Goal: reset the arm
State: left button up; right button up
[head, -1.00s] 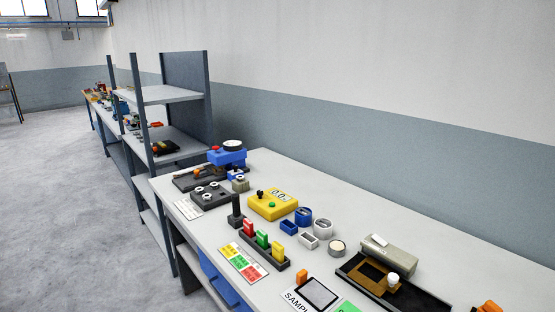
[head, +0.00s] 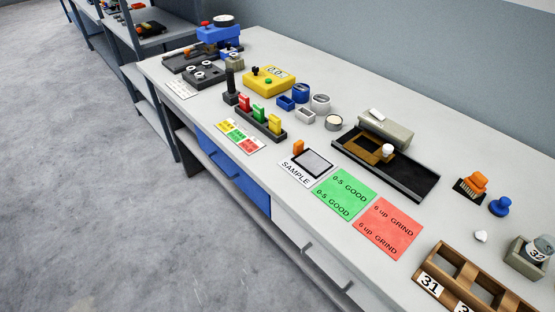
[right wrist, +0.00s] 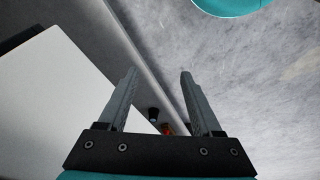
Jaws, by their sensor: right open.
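My right gripper (right wrist: 159,84) shows in the right wrist view. Its two fingers are apart with nothing between their tips. Beyond it lie a plain white surface (right wrist: 55,100) on the left and the speckled grey floor (right wrist: 240,75) on the right. Neither arm shows in the head view, and my left gripper is in no view.
A long workbench (head: 365,218) crosses the head view. It carries a yellow meter (head: 268,82), a black slide tray (head: 415,182), green (head: 345,194) and red (head: 389,229) cards, and a wooden rack (head: 430,264). A shelf unit (head: 150,75) stands behind. The floor at left is clear.

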jog(key=s+d+f+b, duration=0.1)
jog(key=s+f+b, duration=0.1)
jog(key=s+f, duration=0.6)
jog(key=s+d+f+g+b, duration=0.1)
jog(key=s+d+f+b, duration=0.1)
jog(key=s+f, duration=0.7)
notch_tip(320, 180, down, 7)
jog(key=shift+f+g+b, duration=0.1)
jog(key=shift+g+b, duration=0.2)
jog(key=shift+b, duration=0.55)
